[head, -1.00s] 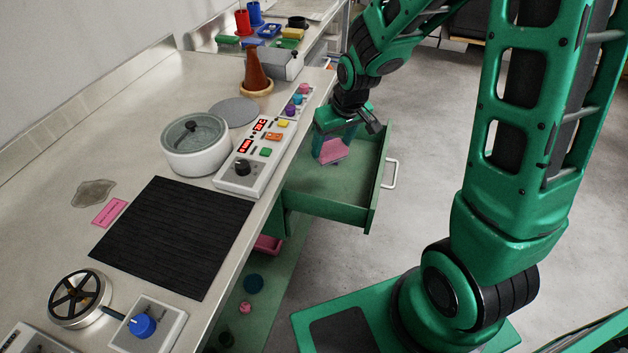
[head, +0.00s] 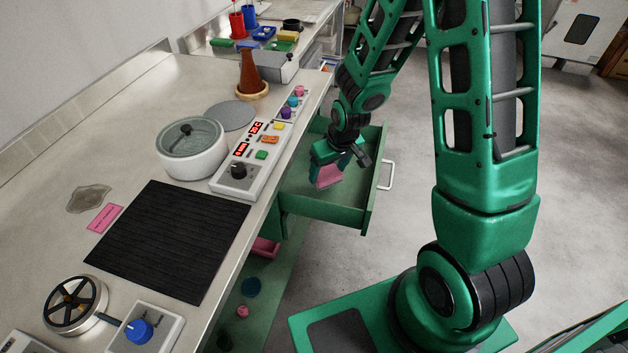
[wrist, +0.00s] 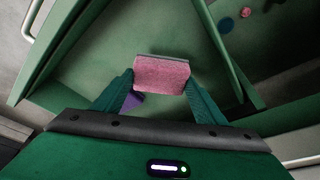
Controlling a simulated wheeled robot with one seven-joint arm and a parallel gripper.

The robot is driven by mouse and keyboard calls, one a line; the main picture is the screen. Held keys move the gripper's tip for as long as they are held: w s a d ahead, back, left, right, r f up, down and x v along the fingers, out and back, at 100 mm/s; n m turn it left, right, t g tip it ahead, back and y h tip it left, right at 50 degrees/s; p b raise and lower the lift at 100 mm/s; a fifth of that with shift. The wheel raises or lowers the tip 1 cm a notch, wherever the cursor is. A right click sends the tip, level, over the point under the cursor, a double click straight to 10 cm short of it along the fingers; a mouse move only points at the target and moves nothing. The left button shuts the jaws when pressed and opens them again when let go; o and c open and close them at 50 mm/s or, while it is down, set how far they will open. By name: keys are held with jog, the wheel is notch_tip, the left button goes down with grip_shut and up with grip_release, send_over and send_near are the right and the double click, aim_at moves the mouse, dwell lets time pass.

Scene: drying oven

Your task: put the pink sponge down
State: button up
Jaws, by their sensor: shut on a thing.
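The pink sponge (head: 328,176) is between the fingers of my gripper (head: 339,160), over the open green drawer (head: 320,215). In the wrist view the sponge (wrist: 162,75) sits between the two green fingertips of my gripper (wrist: 160,85), which is shut on it. The drawer floor shows beyond the sponge in the wrist view. I cannot tell whether the sponge's lower edge touches the drawer floor. A small purple thing (wrist: 132,101) shows beside the left finger in the wrist view, partly hidden.
The drawer has raised walls and a white handle (head: 387,175). The bench (head: 130,150) stands to the left, with a control panel (head: 250,150) and a lidded pot (head: 190,150) near its edge. Several small things lie on a green shelf (head: 265,285) below.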

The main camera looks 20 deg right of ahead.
aim_at(329, 176)
notch_tip(329, 176, down, 4)
jog(key=shift+f, duration=0.1)
jog(key=a, duration=0.1)
jog(key=w+a, duration=0.2)
jog(key=shift+w+a+f, duration=0.15)
jog(key=shift+a+f, duration=0.05)
jog(key=shift+f, duration=0.05)
jog(key=shift+d+f, duration=0.1)
jog(key=shift+f, duration=0.3)
jog(key=o, duration=0.9)
jog(key=shift+f, duration=0.1)
jog(key=shift+o, duration=0.2)
jog(key=v, duration=1.2)
